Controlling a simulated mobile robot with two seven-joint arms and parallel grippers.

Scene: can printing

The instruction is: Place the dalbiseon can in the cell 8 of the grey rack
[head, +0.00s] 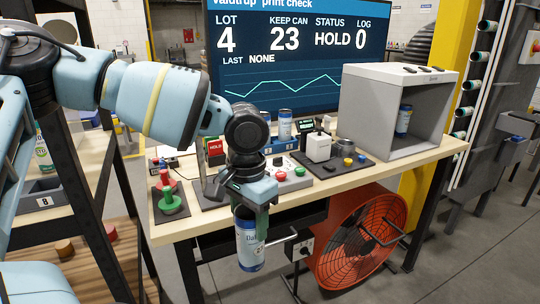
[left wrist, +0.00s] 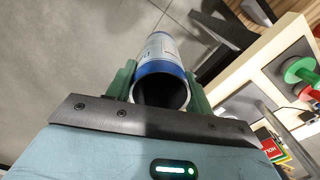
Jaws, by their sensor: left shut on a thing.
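A blue and white can (head: 250,252) hangs upright in my left gripper (head: 250,212), in front of the workbench edge. Its label is partly readable and seems to begin with "Dal". In the left wrist view the can (left wrist: 160,47) sits between the two green fingers (left wrist: 158,88), its dark open end towards the camera. A grey rack (head: 40,187) is partly in view at the far left, with a plate marked 8 on its front. My arm and a dark post hide much of it, and I cannot see into its cells. My right gripper is out of view.
The wooden workbench (head: 400,160) holds a grey booth (head: 385,85) with a can inside, another can (head: 285,125), buttons and a red and green stand (head: 168,190). A red fan (head: 355,240) stands below.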

